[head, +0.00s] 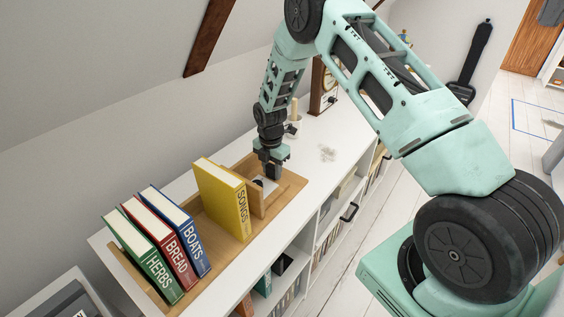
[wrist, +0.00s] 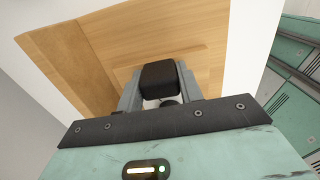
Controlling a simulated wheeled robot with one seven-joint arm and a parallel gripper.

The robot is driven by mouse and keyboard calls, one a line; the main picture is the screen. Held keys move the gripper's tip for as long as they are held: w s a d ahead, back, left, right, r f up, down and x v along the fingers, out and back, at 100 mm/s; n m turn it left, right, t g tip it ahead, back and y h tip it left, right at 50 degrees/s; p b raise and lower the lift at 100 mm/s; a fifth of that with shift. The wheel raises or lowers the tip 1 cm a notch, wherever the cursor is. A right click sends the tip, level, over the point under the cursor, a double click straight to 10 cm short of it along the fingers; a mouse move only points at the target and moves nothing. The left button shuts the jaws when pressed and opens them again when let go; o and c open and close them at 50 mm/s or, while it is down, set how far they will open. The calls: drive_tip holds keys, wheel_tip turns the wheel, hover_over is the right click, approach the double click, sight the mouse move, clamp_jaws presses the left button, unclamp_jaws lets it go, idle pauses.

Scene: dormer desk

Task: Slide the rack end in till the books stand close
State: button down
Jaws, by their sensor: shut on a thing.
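The wooden book rack (head: 225,238) lies along the white shelf top in the head view. Green HERBS (head: 145,255), red BREAD (head: 163,240) and blue BOATS (head: 180,230) stand close at its left end. Yellow SONGS (head: 222,198) stands apart from them, with a clear gap after BOATS. The wooden rack end (head: 257,198) stands just right of SONGS; it also shows in the wrist view (wrist: 75,70). My gripper (head: 271,174) is low behind the rack end, its jaws (wrist: 158,85) around a dark block. The exact grip on the rack end is partly hidden.
A candle holder (head: 294,122) and a clock (head: 325,85) stand on the shelf top beyond the rack. Small pale pieces (head: 327,153) lie right of it. The sloping wall rises behind the shelf. The rack floor between BOATS and SONGS is bare.

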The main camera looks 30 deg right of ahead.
drive_tip(key=s+a, duration=0.1)
drive_tip(key=a, duration=0.3)
drive_tip(key=s+a, duration=0.2)
drive_tip(key=a, duration=0.2)
drive_tip(key=s+a+b, duration=0.1)
drive_tip(key=a, duration=0.3)
drive_tip(key=shift+s+a, duration=0.2)
drive_tip(key=c, duration=0.9)
unclamp_jaws()
wheel_tip(320, 180, up, 18)
drive_tip(key=b, duration=0.2)
drive_tip(key=shift+f+b, duration=0.25)
drive_tip(key=shift+b, duration=0.05)
